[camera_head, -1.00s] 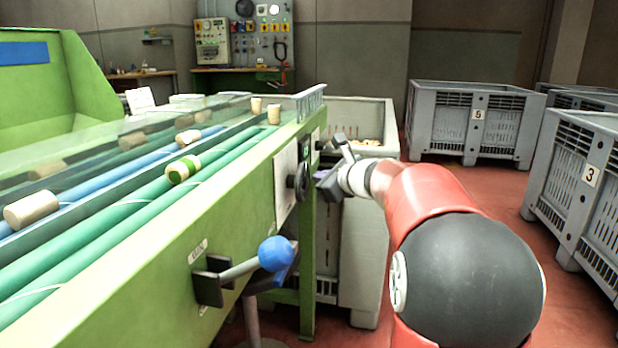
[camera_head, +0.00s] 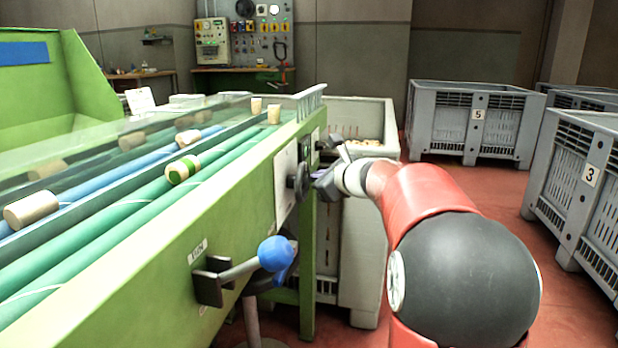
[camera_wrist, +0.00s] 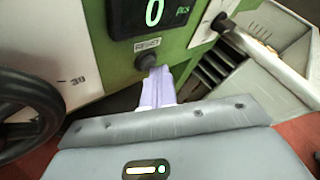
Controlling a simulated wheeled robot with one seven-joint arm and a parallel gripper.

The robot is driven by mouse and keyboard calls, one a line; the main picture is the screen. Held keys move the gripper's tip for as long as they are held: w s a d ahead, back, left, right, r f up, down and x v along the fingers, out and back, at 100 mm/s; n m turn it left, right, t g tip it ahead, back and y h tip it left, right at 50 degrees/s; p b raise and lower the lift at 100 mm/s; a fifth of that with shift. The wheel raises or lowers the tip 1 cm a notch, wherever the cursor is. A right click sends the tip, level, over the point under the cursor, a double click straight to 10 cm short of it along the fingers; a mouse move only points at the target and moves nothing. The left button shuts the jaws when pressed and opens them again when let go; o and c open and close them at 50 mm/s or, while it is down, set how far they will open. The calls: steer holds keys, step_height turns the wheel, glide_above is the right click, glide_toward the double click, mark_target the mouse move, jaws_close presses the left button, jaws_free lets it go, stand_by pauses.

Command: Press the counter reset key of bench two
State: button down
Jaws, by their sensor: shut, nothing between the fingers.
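The counter display (camera_wrist: 152,12) is lit and reads 0 pcs at the top of the wrist view. Below it, under a small label, is a dark round key (camera_wrist: 148,61) on the green panel. My gripper (camera_wrist: 160,70) is shut and empty, its pale lavender fingers pointing at the key. The fingertips overlap the key's lower right edge; whether they touch it I cannot tell. In the head view my gripper (camera_head: 316,174) is at the far end of the green bench (camera_head: 150,270), partly hidden by its own body and beside the dark handwheel.
A black handwheel (camera_wrist: 22,112) is close left of my gripper, and a lever bar (camera_wrist: 265,62) is close right. A blue-knobbed lever (camera_head: 274,253) juts from the bench nearer. Grey crates (camera_head: 475,120) stand right over open red floor.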

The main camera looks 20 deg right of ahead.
steer(key=shift+s+d, duration=0.5)
steer(key=shift+d, duration=0.15)
steer(key=s+d, duration=0.2)
steer(key=d, duration=0.2)
steer(key=shift+s+d, duration=0.1)
steer(key=shift+s, duration=0.3)
stand_by(0.6)
